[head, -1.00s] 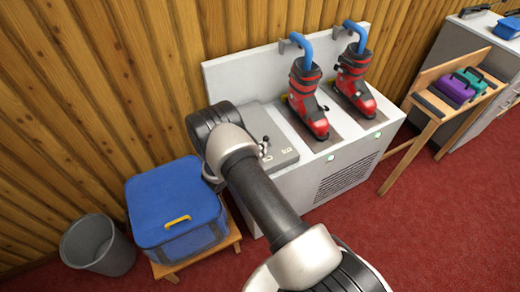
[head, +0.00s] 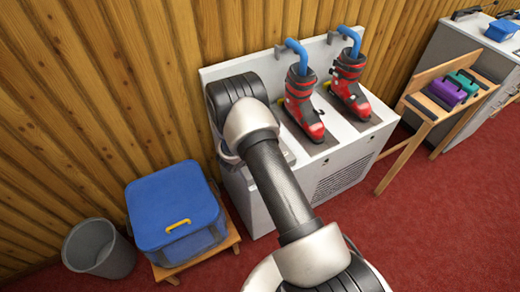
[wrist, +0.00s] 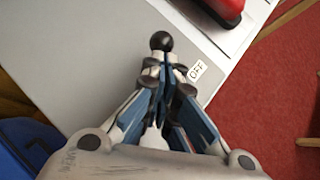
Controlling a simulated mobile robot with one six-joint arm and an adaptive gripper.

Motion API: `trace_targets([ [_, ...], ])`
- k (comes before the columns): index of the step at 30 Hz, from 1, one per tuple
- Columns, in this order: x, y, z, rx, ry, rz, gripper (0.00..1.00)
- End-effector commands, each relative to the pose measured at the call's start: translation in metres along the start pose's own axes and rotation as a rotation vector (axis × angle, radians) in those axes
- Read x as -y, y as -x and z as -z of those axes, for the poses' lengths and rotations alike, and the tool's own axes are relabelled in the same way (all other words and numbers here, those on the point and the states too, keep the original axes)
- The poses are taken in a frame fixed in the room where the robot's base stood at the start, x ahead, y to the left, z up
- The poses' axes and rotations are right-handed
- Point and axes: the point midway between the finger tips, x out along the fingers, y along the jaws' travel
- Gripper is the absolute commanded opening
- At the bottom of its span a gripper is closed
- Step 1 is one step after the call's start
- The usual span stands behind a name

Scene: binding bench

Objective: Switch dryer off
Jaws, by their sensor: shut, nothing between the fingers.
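The dryer (head: 335,185) is a white cabinet against the wood wall, with two red-and-black ski boots (head: 303,103) under blue pipes on its top. In the wrist view a black ball knob (wrist: 161,40) of the control lever shows just beyond my fingertips, beside a white label reading OFF (wrist: 197,71). My gripper (wrist: 164,68) is shut and empty, its tips close to the knob; I cannot tell whether they touch it. In the head view my arm hides the lever and my gripper.
A blue cooler box (head: 175,210) on a wooden stool stands left of the dryer, with a grey bin (head: 98,248) beside it. A wooden bench with purple and green cases (head: 447,92) stands to the right. Red carpet in front is clear.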

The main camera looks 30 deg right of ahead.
Motion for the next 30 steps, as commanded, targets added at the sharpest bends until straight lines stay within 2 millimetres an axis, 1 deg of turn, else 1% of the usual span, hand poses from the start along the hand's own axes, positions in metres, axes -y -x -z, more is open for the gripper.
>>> trace_targets([
  [1, 0.004, -0.001, -0.006, -0.033, -0.020, -0.013, 0.00],
  [4, 0.006, -0.004, -0.009, -0.096, -0.048, -0.043, 0.00],
  [16, 0.014, -0.011, -0.019, -0.088, -0.040, -0.041, 0.00],
  [30, 0.016, -0.012, -0.022, -0.088, -0.040, -0.040, 0.00],
])
